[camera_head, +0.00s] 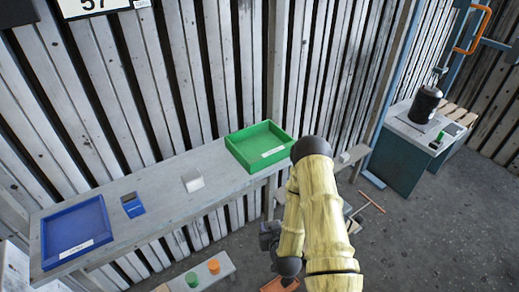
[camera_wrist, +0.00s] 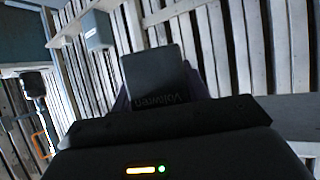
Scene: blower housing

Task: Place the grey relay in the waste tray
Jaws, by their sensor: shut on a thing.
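My gripper (camera_head: 268,234) is low in front of the shelf in the head view, below the green tray. In the wrist view it is shut on a dark grey box with lettering, the grey relay (camera_wrist: 155,72). The relay is hidden or too dark to make out in the head view. A green tray (camera_head: 236,158) stands at the shelf's right part, and a blue tray (camera_head: 46,236) at its left end. Both have white labels too small to read, so I cannot tell which is the waste tray. Both look empty.
On the shelf (camera_head: 150,215) between the trays are a small blue block (camera_head: 132,205) and a whitish block (camera_head: 193,181). A lower bench (camera_head: 222,264) holds green and orange round parts. A dark canister (camera_head: 425,104) stands on a cabinet at right. A slatted wall backs the shelf.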

